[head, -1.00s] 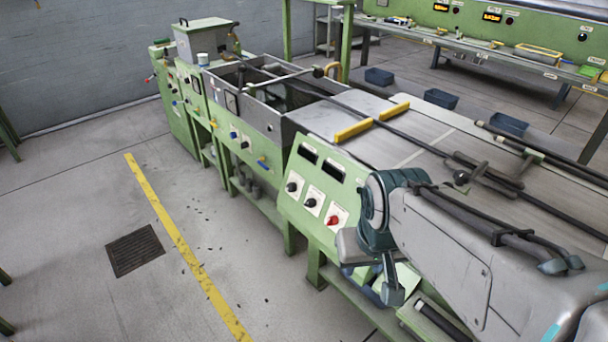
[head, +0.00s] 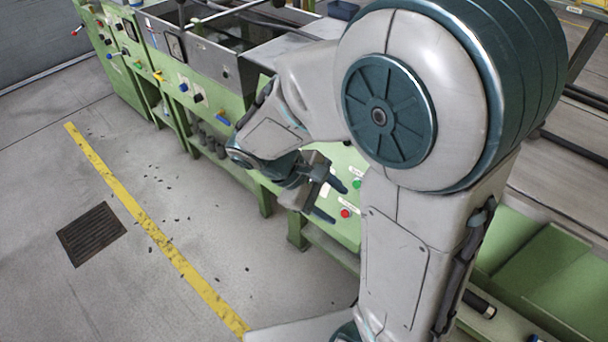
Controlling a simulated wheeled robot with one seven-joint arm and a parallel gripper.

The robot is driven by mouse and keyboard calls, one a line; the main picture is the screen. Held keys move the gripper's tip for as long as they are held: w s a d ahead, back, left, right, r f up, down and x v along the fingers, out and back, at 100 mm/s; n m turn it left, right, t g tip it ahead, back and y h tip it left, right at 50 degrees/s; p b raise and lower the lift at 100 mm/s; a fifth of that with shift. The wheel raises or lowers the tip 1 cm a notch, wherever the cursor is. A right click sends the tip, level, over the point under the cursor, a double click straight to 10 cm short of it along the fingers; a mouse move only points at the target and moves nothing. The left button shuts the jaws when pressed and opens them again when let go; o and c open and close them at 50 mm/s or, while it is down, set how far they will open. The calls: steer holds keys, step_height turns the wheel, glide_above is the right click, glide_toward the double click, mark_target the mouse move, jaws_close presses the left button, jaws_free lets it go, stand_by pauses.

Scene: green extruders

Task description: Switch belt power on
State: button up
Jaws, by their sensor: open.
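The green machine's sloped control panel (head: 345,235) is in the middle of the head view, mostly behind my arm. A green button (head: 357,184) and a red button (head: 345,213) show on it, with small white labels too small to read. No switch marked for belt power can be made out. My gripper (head: 335,204) is open and empty, its two dark fingers pointing right toward the panel, just left of the two buttons. Whether a fingertip touches the panel cannot be told. My arm hides the panel's upper part and anything on it.
More knobs (head: 198,98) and a blue handle (head: 222,119) sit on the machine's front to the left. An open grey trough (head: 215,65) tops it.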

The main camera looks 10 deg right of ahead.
steer(key=w+a+f+n+t+h+b, duration=0.8)
steer(key=w+a+f+n+t+b, duration=0.15)
steer(key=a+f+n, duration=0.45)
steer(key=shift+m+t, duration=0.45)
steer(key=shift+m, duration=0.15)
steer(key=x, duration=0.5)
steer(key=b+x, duration=0.1)
steer(key=x, duration=0.4)
steer(key=f+x, duration=0.1)
steer(key=x, duration=0.4)
steer(key=shift+s, duration=0.15)
steer(key=shift+d+b, duration=0.15)
steer(key=shift+b, duration=0.15)
steer(key=c, duration=1)
